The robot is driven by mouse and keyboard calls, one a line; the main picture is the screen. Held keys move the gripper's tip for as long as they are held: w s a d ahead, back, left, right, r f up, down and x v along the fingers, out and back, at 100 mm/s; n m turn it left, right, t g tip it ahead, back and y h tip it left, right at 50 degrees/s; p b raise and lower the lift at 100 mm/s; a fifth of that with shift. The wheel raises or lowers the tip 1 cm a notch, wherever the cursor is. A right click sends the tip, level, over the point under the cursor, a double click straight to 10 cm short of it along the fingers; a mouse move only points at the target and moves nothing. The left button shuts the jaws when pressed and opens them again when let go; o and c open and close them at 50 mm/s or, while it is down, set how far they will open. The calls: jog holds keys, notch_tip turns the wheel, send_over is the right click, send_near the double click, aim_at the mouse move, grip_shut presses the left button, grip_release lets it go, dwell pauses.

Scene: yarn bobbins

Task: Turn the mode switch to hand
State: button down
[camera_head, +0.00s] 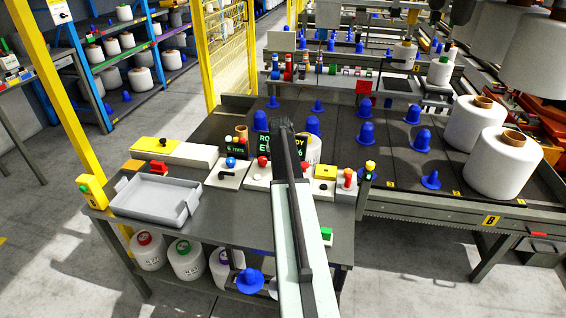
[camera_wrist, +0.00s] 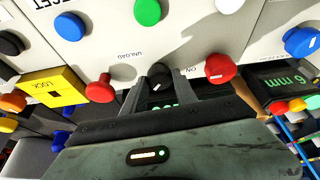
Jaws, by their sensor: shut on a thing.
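In the wrist view, a black knob (camera_wrist: 160,72) with a small pale mark sits on a pale panel (camera_wrist: 125,40), between lettering that reads UNLOAD and ON. My gripper (camera_wrist: 158,88) has one finger on each side of the knob and is shut on it. No readable label shows the word hand, so I cannot tell from lettering whether this knob is the mode switch. In the head view, my arm reaches over the console by the green-lettered display (camera_head: 288,147). The arm hides the knob and gripper there.
Red push buttons (camera_wrist: 101,89) and (camera_wrist: 221,68) flank the gripper closely. A green button (camera_wrist: 147,11), a blue button (camera_wrist: 70,26) and a yellow LOCK box (camera_wrist: 50,92) are near. In the head view, a grey tray (camera_head: 155,197) lies left on the bench and a white bobbin (camera_head: 473,125) stands right.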

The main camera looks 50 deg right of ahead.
jog(key=shift+m, duration=0.5)
jog(key=c, duration=1)
grip_release()
jog(key=p+v, duration=0.7)
jog(key=shift+a+r, duration=0.2)
jog(key=shift+r, duration=0.15)
